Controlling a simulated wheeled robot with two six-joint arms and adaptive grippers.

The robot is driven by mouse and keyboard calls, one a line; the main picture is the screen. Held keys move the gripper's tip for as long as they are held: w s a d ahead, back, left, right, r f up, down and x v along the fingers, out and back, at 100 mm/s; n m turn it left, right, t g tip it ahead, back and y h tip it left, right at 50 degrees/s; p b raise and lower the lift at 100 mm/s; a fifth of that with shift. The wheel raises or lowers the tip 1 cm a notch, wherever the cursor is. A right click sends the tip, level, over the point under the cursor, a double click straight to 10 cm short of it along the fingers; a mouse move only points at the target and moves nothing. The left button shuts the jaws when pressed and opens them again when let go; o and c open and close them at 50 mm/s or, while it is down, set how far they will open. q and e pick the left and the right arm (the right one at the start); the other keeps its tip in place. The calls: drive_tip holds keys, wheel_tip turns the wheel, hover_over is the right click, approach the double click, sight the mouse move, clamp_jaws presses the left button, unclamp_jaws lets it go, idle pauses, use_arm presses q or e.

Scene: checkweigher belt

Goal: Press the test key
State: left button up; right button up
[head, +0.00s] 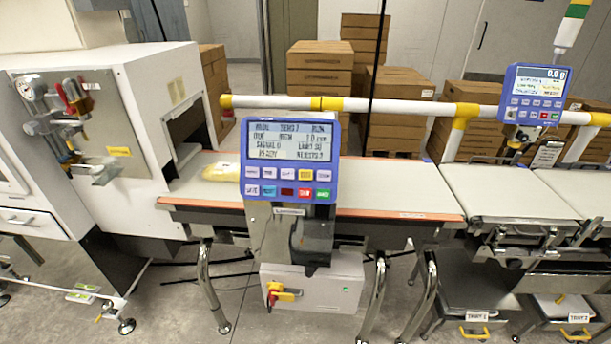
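A blue control panel (291,160) stands upright on a post in the centre of the head view, facing me. Its grey screen (291,140) shows several lines of dark text, with a line that seems to read READY. Below the screen are two rows of keys. The lower row has pale, light blue, dark red, red (305,193) and green (323,194) keys. The key labels are too small for me to tell which is the test key. Neither of my grippers is in view, and nothing covers the keys.
A conveyor belt (390,190) runs behind the panel, with a yellowish item (220,172) on it at left. A white machine (140,80) stands left. A second blue panel (534,95) hangs on the white-and-yellow rail at right. A grey box (318,285) with a yellow-red switch is below.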

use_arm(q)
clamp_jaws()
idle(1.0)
